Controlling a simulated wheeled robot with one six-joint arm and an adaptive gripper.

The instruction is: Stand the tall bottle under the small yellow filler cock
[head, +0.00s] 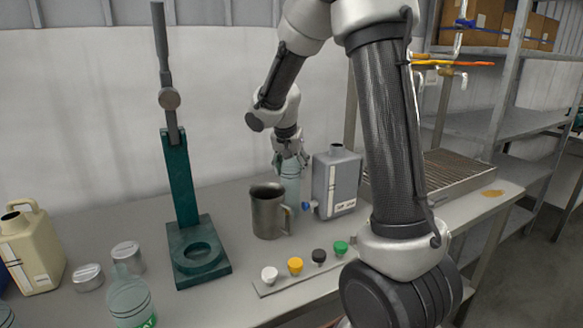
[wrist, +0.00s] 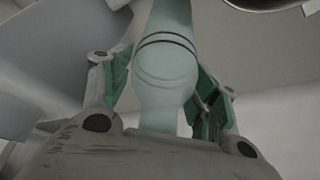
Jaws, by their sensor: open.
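The tall pale blue-green bottle (head: 291,182) stands on the bench behind the metal jug, which hides its lower part. My gripper (head: 289,156) is at the bottle's top, with its fingers pointing down. In the wrist view the bottle (wrist: 166,72) lies between the two open fingers of my gripper (wrist: 160,84), with a gap visible on the left side; contact on the right cannot be told. Cocks with a yellow-orange lever (head: 450,63) hang at the upper right, above a slatted drip tray (head: 450,172). My arm partly hides them.
The metal jug (head: 268,212) stands close in front of the bottle, and a grey canister (head: 336,182) close to its right. A green press (head: 192,250), a green-labelled bottle (head: 131,300), a cream jug (head: 28,252) and a strip of coloured knobs (head: 300,271) are nearby.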

